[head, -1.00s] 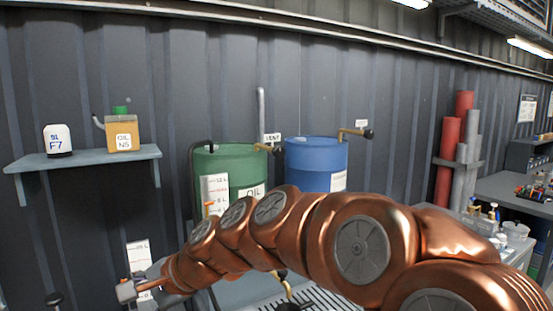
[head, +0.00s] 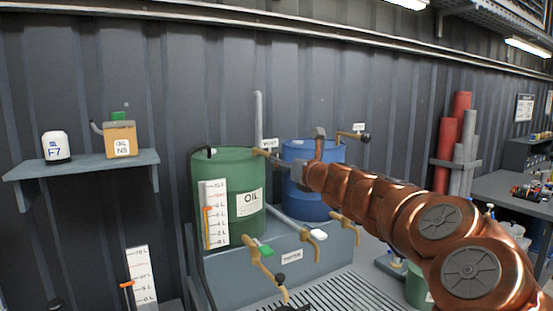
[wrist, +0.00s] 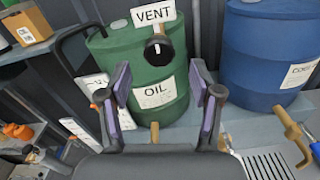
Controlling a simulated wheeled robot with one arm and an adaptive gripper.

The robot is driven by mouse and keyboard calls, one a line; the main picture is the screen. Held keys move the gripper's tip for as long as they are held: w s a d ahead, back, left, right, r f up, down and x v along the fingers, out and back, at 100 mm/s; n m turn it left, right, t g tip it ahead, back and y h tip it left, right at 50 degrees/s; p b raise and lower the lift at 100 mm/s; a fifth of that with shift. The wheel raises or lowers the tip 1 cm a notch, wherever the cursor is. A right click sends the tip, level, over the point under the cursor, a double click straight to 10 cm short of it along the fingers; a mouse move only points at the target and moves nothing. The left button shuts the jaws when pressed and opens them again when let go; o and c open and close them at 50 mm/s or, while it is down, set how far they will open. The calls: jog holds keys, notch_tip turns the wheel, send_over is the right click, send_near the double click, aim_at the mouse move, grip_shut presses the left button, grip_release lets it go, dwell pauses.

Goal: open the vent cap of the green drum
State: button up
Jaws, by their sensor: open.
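The green drum (head: 230,175), labelled OIL, stands on a grey plinth; it also shows in the wrist view (wrist: 172,100). Its vent cap (wrist: 158,50) is a black round end with brass behind it, under a white VENT sign (wrist: 154,15). In the head view, brass (head: 262,152) shows at the drum's top right, and my gripper partly hides the vent area. My gripper (wrist: 161,90) is open and empty. Its fingers point at the drum, one to each side of the space below the cap in the wrist view, and do not grip it.
A blue drum (head: 305,205) stands close on the right, behind my arm. Brass taps (head: 262,265) stick out in front of the plinth (head: 225,270), above a grating (head: 330,295). A shelf (head: 85,170) with a bottle and a can is at left.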

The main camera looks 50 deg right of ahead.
jog(key=shift+p+x, duration=0.35)
jog(key=shift+x, duration=2.4)
jog(key=c, duration=1.2)
jog(key=shift+o, duration=0.2)
